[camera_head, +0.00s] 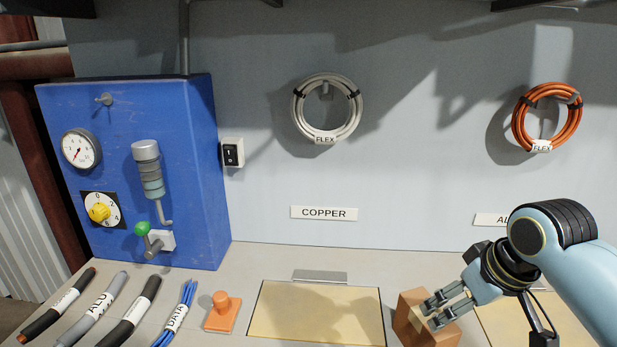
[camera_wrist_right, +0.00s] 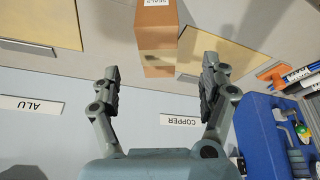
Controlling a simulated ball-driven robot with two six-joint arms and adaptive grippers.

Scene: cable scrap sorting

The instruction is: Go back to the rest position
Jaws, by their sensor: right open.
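My right gripper (camera_head: 432,314) comes in from the right in the head view, low over the bench. In the right wrist view its two fingers (camera_wrist_right: 161,70) are spread apart with nothing held between them. In the head view the fingers overlap a brown box (camera_head: 412,330). In the right wrist view the box (camera_wrist_right: 155,38) stands beyond the fingertips, with a small white label on it. Whether a finger touches the box cannot be told. My left gripper is in neither view.
Several labelled cable pieces (camera_head: 98,308) and an orange stamp-like object (camera_head: 222,312) lie left of a tan panel (camera_head: 318,308). A blue machine (camera_head: 185,150) stands at the left. White (camera_head: 301,108) and orange (camera_head: 519,120) cable coils hang on the back wall.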

